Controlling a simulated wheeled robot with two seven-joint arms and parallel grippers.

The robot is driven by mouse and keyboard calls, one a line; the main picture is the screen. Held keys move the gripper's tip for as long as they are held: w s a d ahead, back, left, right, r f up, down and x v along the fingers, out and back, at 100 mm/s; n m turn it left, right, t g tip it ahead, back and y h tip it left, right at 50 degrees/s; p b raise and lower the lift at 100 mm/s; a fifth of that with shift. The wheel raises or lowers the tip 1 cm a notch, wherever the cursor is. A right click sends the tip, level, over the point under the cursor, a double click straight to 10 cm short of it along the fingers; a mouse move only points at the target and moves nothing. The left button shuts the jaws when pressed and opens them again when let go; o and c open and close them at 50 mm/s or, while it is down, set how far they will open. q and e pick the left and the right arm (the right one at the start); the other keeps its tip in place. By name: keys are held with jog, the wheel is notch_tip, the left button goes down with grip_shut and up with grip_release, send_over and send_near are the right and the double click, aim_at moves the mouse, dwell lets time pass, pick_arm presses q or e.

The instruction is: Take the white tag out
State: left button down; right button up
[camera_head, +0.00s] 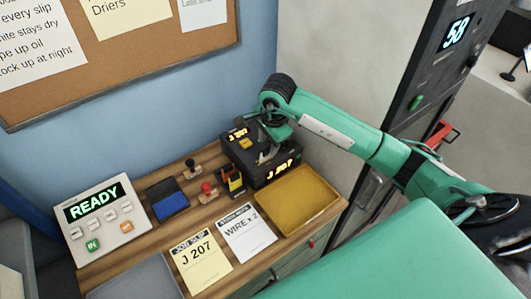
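No white tag can be made out for certain. A black box (283,177) with lit orange "J 207" readouts stands at the back right of the wooden bench. My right arm reaches in from the right, and my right gripper (268,148) points down at the top of this box. The fingers are small and partly hidden by the wrist, so their opening and anything between them cannot be told. My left gripper is not in view.
A yellow tray (333,195) sits right of the box's front. A "READY" panel (105,225), a blue pad (172,206), stamps (208,191) and a yellow-black holder (233,181) stand to the left. A "J 207" slip (203,274) and a "WIRE x 2" slip (247,243) lie in front.

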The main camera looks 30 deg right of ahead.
aim_at(267, 149)
jog(key=shift+w+f+p, duration=0.1)
jog(key=shift+f+p, duration=0.4)
jog(key=shift+p, duration=0.2)
jog(key=f+p, duration=0.2)
jog(key=f, duration=0.1)
jog(key=shift+w, duration=0.35)
jog(key=shift+f, duration=0.55)
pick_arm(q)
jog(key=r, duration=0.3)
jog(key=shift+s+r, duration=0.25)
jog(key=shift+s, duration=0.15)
pick_arm(e)
jog(key=shift+w, duration=0.1)
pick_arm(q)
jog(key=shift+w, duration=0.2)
pick_arm(e)
grip_shut()
